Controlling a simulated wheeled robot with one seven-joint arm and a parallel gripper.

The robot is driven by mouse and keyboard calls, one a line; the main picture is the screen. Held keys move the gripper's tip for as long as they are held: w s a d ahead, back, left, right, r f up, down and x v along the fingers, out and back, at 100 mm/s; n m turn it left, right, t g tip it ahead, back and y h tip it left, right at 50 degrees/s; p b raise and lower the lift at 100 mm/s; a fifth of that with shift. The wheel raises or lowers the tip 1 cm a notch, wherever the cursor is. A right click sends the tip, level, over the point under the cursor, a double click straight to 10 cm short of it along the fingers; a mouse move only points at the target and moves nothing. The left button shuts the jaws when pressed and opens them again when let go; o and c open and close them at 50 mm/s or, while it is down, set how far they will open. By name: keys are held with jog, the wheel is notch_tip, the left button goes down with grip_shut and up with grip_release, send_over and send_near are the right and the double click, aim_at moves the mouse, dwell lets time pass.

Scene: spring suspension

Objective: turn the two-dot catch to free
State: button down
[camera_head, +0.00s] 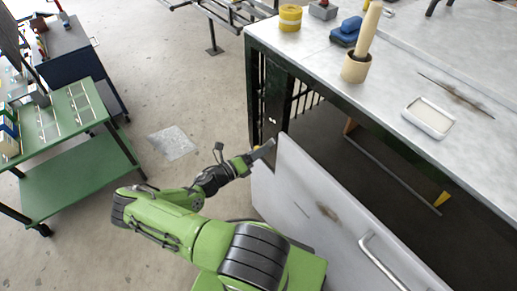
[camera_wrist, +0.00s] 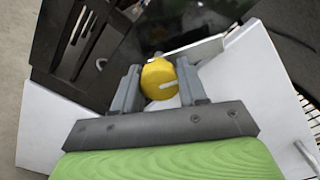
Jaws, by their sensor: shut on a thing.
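In the head view my gripper (camera_head: 264,150) is at the upper left corner of the white panel (camera_head: 310,197), beside the bench's dark post. The knob is mostly hidden there by the gripper.
The panel leans out from the bench and has a metal handle (camera_head: 380,262). A yellow wedge-shaped piece (camera_head: 442,198) shows farther right under the bench top (camera_head: 400,75). A green cart (camera_head: 75,185) stands left. The floor between is open, with a pale sheet (camera_head: 172,143).

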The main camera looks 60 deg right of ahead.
jog(key=n+p, duration=0.1)
jog(key=n, duration=0.3)
jog(key=shift+f+n+p, duration=0.1)
jog(key=shift+n+p, duration=0.3)
jog(key=shift+s, duration=0.1)
dwell(0.3)
jog(key=c, duration=0.6)
grip_release()
jog(key=v, duration=1.6)
